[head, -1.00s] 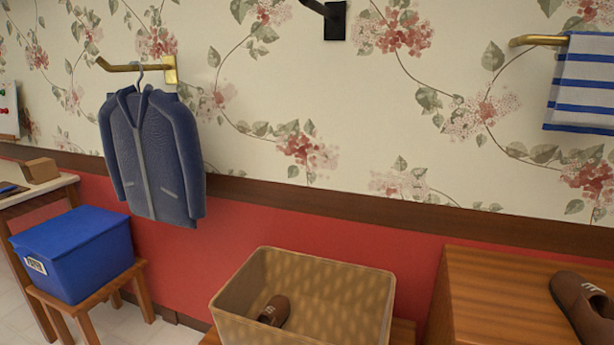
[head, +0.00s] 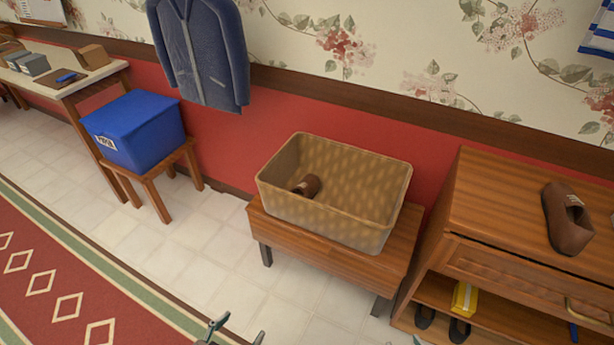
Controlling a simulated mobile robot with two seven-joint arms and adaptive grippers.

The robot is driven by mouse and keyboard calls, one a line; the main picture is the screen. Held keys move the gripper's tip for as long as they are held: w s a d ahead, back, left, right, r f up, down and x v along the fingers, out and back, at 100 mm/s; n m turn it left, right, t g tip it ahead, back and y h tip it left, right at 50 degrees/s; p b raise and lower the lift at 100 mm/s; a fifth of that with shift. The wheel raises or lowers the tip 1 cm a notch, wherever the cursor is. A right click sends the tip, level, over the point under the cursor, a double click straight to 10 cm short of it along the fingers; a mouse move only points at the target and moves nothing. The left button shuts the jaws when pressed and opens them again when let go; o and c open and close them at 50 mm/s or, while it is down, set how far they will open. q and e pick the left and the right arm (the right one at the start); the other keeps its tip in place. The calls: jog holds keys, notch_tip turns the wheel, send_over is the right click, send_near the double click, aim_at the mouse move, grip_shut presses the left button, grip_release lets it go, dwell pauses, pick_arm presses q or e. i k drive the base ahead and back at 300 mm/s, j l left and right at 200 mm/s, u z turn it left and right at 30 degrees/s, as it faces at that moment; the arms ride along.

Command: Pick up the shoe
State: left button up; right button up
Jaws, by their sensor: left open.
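One brown shoe (head: 307,186) lies inside the tan basket (head: 335,210), against its left end; part of it is hidden by the wall. Another brown shoe (head: 567,220) lies on top of the wooden cabinet (head: 490,205) at the right. My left gripper (head: 236,331) shows only its fingertips at the bottom edge. It is open and empty, low in front of the bench and apart from both shoes. A small tip at the bottom edge appears to be my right gripper (head: 417,340); its jaws cannot be judged.
The basket stands on a low wooden bench (head: 290,236). A blue bin (head: 135,130) stands on a stool at the left. Tiled floor (head: 190,240) is clear beside the patterned rug (head: 60,275).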

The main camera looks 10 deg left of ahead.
aim_at(570, 228)
jog(key=z, duration=1.45)
